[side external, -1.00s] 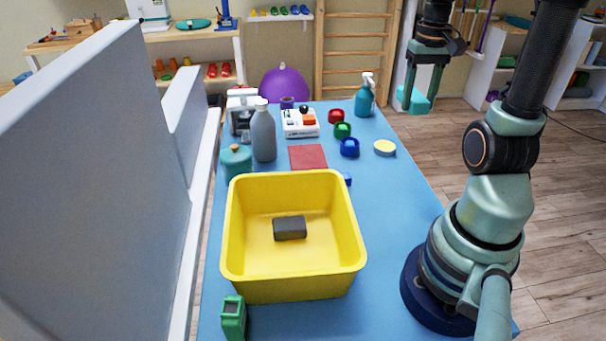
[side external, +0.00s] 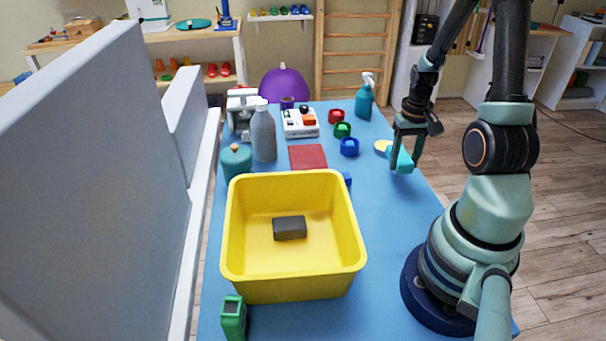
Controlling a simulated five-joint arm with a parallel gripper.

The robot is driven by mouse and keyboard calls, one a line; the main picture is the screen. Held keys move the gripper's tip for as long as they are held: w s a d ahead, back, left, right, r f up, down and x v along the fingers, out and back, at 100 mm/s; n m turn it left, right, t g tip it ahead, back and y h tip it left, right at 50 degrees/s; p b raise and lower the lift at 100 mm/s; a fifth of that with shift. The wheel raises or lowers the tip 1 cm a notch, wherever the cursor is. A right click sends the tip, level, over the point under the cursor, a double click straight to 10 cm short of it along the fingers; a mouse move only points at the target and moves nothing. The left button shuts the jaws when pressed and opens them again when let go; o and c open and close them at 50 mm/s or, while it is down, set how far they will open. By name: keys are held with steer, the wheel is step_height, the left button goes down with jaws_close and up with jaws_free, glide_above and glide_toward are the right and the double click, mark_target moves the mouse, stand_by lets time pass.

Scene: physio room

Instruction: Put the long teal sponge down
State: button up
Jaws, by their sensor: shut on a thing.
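The long teal sponge (side external: 404,160) is between the fingers of my gripper (side external: 402,163), which is shut on it. The gripper points down at the right side of the blue table, beside the round yellow-topped disc (side external: 381,146).
A yellow bin (side external: 293,281) with a dark grey block (side external: 289,228) inside stands at the front. A teal spray bottle (side external: 364,100) stands behind. Blue table (side external: 385,215) right of the bin is clear.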

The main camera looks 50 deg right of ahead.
mark_target(402, 170)
steer(key=shift+f, duration=1.6)
steer(key=shift+f, duration=0.1)
steer(key=o, duration=1.3)
